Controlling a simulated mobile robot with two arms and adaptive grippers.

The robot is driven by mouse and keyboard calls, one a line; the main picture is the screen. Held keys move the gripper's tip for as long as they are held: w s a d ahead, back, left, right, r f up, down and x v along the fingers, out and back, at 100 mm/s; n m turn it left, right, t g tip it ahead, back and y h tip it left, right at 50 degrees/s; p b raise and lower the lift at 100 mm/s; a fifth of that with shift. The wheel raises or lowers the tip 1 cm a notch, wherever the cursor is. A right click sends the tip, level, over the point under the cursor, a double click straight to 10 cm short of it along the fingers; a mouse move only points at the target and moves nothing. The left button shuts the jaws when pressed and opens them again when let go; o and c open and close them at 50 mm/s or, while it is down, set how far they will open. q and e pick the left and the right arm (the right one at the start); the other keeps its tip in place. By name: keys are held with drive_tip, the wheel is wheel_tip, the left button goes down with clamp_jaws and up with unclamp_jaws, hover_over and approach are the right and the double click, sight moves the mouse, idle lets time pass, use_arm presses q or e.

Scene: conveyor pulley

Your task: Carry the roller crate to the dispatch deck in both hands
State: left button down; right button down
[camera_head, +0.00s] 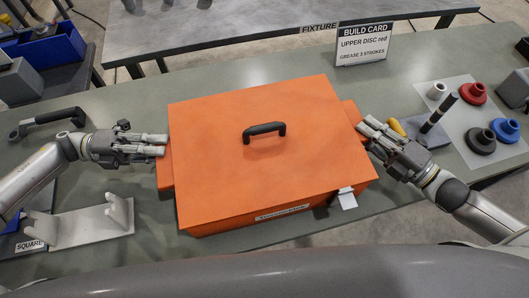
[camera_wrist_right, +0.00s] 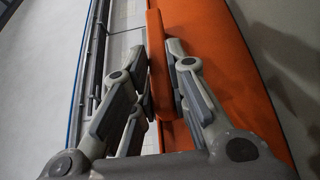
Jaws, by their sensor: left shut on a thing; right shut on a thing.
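A large orange crate (camera_head: 220,175) with a closed lid and a black top handle (camera_head: 264,130) stands in the middle of the head view, over the grey-green bench. My left gripper (camera_head: 166,146) is shut on the tab at the crate's left side. My right gripper (camera_head: 364,122) is shut on the tab at its right side. In the right wrist view the fingers (camera_wrist_right: 161,85) stand on both sides of the orange tab (camera_wrist_right: 157,50). The crate looks level; whether its underside touches the bench is hidden. I cannot pick out the dispatch deck for certain.
A build card (camera_head: 362,47) stands at the back of the bench (camera_head: 330,75). Red, blue and black discs lie on a white sheet (camera_head: 462,150) at right. A table signed FIXTURE (camera_head: 230,25) stands behind.

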use_arm(q)
drive_tip(key=shift+w+r, duration=0.1)
drive_tip(key=shift+r, duration=0.15)
use_arm(e)
drive_tip(key=shift+w+r, duration=0.1)
drive_tip(key=shift+r, duration=0.2)
drive_tip(key=shift+r, duration=0.1)
